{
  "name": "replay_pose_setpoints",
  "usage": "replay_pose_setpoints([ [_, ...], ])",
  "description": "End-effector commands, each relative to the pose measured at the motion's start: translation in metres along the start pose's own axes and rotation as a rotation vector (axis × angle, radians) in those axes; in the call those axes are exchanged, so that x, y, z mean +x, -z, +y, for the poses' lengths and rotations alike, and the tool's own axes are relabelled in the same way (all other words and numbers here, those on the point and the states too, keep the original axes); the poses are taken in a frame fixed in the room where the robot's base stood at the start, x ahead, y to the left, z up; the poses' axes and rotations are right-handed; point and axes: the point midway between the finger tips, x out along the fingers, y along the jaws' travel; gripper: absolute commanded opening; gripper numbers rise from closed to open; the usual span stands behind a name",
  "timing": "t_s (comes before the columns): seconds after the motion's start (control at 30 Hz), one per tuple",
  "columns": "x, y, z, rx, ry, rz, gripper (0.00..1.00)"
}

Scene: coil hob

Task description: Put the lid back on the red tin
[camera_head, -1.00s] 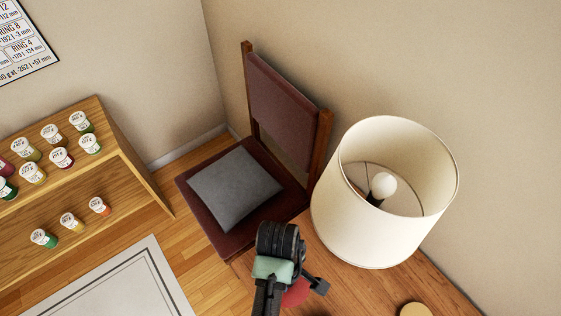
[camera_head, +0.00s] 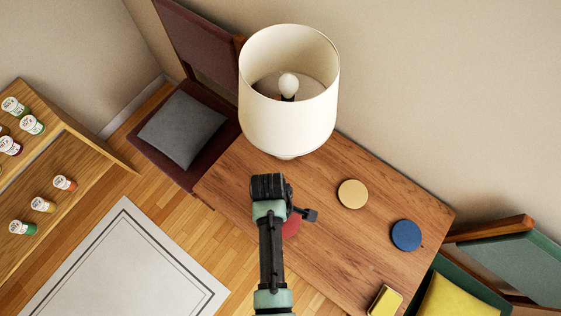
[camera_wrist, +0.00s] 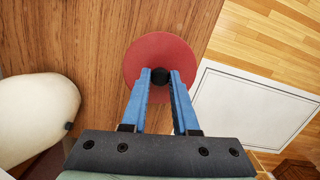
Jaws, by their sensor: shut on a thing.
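A flat red disc, the lid (camera_wrist: 138,62), with a small black knob (camera_wrist: 160,75) at its middle, shows in the wrist view. My gripper (camera_wrist: 161,77) has its two blue fingers closed on that knob. In the head view part of the red lid (camera_head: 291,226) shows beside my arm, over the wooden table; my arm hides the rest and my fingers. No red tin shows apart from the lid. I cannot tell whether a tin is under the lid, or how high the lid is above the table.
On the table (camera_head: 330,240) are a white lamp (camera_head: 288,115), a tan round thing (camera_head: 352,194), a blue round thing (camera_head: 406,235) and a yellow box (camera_head: 386,302). A chair with a grey cushion (camera_head: 182,129) stands left, a green chair (camera_head: 515,262) right. A shelf (camera_head: 85,150) holds several jars.

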Motion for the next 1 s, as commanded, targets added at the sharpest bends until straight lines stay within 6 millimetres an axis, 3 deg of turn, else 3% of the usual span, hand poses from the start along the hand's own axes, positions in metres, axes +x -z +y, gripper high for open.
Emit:
replay_pose_setpoints([
  [0.5, 0.047, 0.006, 0.0, 0.0, 0.0, 0.0, 0.0],
  [1.0, 0.05, 0.006, 0.0, 0.0, 0.0, 0.0, 0.0],
])
